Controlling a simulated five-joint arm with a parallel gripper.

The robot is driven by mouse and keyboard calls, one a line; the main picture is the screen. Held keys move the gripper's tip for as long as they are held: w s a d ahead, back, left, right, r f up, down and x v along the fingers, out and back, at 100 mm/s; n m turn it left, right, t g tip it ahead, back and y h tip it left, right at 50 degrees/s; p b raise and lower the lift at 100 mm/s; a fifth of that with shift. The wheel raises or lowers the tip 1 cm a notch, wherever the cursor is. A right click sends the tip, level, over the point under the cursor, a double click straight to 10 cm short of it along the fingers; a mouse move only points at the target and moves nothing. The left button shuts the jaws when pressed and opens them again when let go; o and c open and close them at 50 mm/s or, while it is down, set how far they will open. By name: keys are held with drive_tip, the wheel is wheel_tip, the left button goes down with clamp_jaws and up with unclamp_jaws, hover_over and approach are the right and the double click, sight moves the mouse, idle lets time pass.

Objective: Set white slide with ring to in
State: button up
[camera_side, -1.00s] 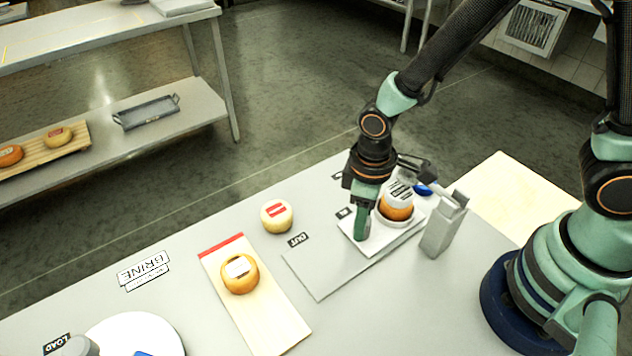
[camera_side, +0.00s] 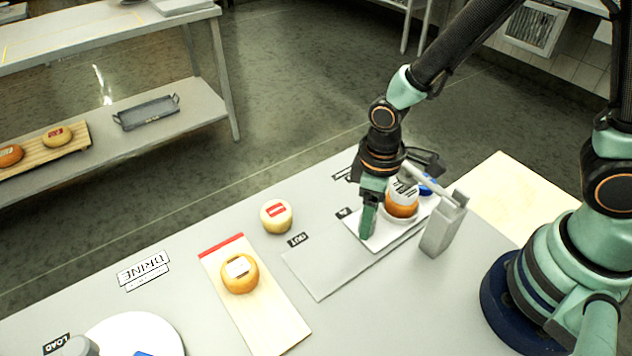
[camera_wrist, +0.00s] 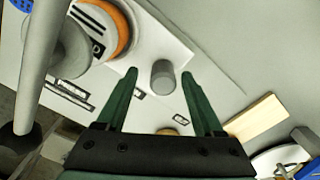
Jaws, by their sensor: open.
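The white slide (camera_side: 362,232) lies on a grey track plate (camera_side: 318,272). It bears a white ring (camera_side: 402,217) with an orange cheese wheel (camera_side: 402,208) seated in it. A grey upright peg (camera_wrist: 162,76) stands on the slide (camera_wrist: 150,40). My gripper (camera_side: 368,222) is low over the slide's left end. In the wrist view its open fingers (camera_wrist: 159,74) stand on either side of the peg, with gaps visible. The cheese and ring (camera_wrist: 108,22) lie at the upper left there. In the side view the peg is hidden by my gripper.
A grey post with an arm (camera_side: 440,230) stands close beside the slide, its arm over the cheese. Small labels lie along the track's far side, one at its left end (camera_side: 298,240). A pale cheese (camera_side: 276,216) and a board with an orange cheese (camera_side: 239,273) are to the left.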

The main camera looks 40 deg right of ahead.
wheel_tip(320, 180, up, 12)
drive_tip(key=shift+f, duration=0.2)
idle(0.4)
drive_tip(key=d+r+m+t, duration=0.5)
drive_tip(key=d+r, duration=0.5)
drive_tip(key=d, duration=0.2)
drive_tip(key=shift+w+d+m+t, duration=0.2)
drive_tip(key=shift+d+m+t, duration=0.1)
drive_tip(key=shift+m, duration=0.6)
